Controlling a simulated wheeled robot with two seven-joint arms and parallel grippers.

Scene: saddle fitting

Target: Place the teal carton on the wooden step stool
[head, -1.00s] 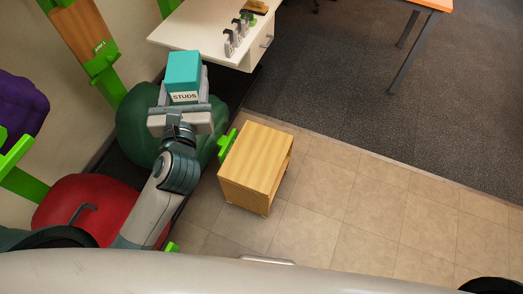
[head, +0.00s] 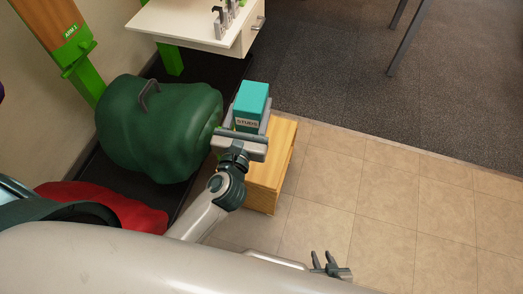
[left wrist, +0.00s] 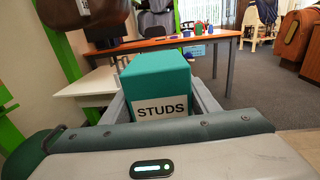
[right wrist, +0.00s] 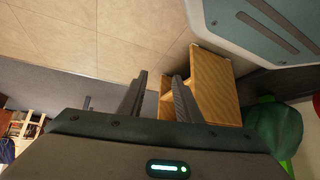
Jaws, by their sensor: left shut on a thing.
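The teal carton (head: 252,100), labelled STUDS, is held upright between the fingers of my left gripper (head: 243,130). It fills the middle of the left wrist view (left wrist: 157,85). The left gripper is shut on it. In the head view the carton overlaps the far left part of the wooden step stool (head: 284,142). The height gap between carton and stool is hard to tell. My left wrist hides part of the stool. The stool also shows in the right wrist view (right wrist: 215,80). My right gripper (head: 325,262) is open and empty, low and right of the stool.
A dark green saddle-like bulk (head: 155,130) stands left of the stool, with a red one (head: 110,210) nearer. A white table (head: 190,20) with small upright items is at the back. Tiled floor (head: 370,200) to the right is clear.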

